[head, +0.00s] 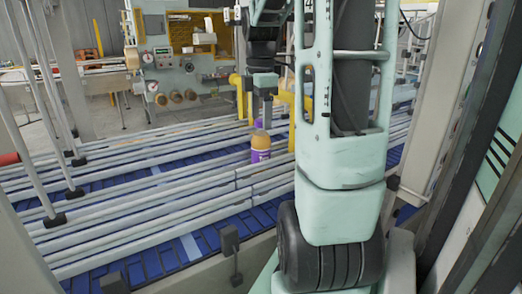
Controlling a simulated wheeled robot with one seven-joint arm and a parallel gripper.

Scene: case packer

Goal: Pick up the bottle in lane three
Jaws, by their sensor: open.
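A bottle (260,147) with a purple body and an orange top stands upright between the white rails of the conveyor. Part of a second purple and yellow item (257,124) shows just behind it, mostly hidden. I cannot tell which lane number they stand in. My gripper (266,122) hangs pointing down just above and behind the bottle's top in the picture. It is open, with nothing seen between its fingers. Its fingers are small and overlap in this view, so the exact gap to the bottle cannot be told.
Long white guide rails (120,200) divide the blue conveyor belt (185,252) into lanes. A pale machine panel (170,60) with gauges stands at the back. Yellow posts (240,97) stand near the gripper. Uprights flank both sides. The lanes left of the bottle look empty.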

